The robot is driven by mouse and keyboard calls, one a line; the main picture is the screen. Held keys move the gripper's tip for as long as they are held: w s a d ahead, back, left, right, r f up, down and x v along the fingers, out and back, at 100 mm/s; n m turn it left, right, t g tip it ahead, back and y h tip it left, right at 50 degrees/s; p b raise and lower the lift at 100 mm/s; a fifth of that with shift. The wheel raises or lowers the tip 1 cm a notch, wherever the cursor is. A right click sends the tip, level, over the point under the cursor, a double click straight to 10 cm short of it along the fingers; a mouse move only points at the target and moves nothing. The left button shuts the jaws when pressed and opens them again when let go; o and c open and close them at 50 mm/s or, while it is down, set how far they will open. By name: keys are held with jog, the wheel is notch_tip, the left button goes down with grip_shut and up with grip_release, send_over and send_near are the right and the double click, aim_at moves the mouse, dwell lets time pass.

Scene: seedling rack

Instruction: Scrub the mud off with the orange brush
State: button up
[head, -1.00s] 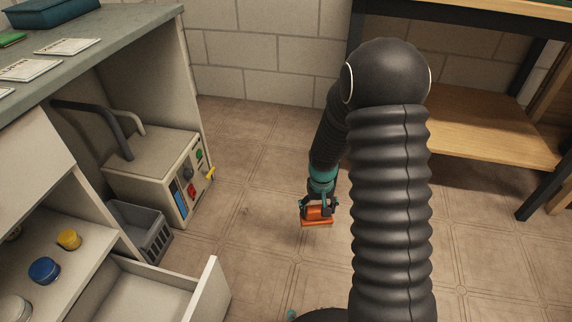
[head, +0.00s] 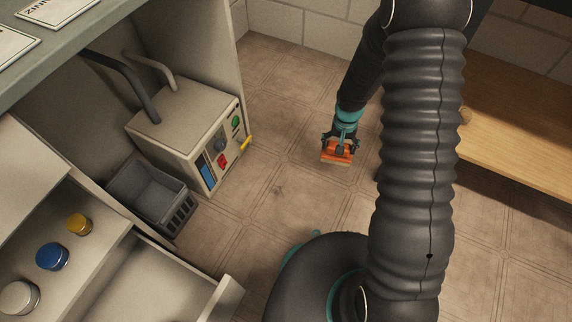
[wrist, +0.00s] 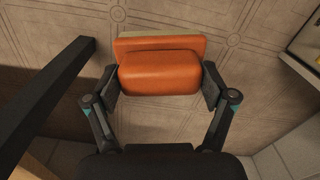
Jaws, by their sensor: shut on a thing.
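My gripper (head: 340,146) is shut on the orange brush (head: 336,155) and holds it over the tiled floor. In the wrist view, the two fingers of my gripper (wrist: 160,85) press on both ends of the brush's orange back (wrist: 160,72). A pale strip of the brush shows along its far edge. A small dark mark (head: 279,190) lies on the floor to the left of the brush; I cannot tell whether it is mud.
A beige control box (head: 190,140) with a yellow lever stands under the bench at left. A grey basket (head: 150,195) is in front of it. An open drawer (head: 150,285) juts out at lower left. A wooden shelf (head: 515,120) is at right. The middle floor is clear.

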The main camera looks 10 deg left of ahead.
jog(key=s+a+f+m+p, duration=0.1)
jog(key=s+a+f+p, duration=0.1)
jog(key=s+a+f, duration=0.45)
jog(key=s+a+f+m+p, duration=0.1)
jog(key=a+f+m+p, duration=0.2)
jog(key=a, duration=0.7)
jog(key=shift+n, duration=0.7)
jog(key=shift+w+d+f+b, duration=0.15)
jog(key=shift+f+b, duration=0.55)
jog(key=shift+f, duration=0.85)
jog(key=shift+w+d+f+b, duration=0.15)
jog(key=shift+f+b, duration=0.5)
jog(key=shift+f, duration=0.85)
jog(key=shift+f+b, duration=0.85)
jog(key=shift+f, duration=0.1)
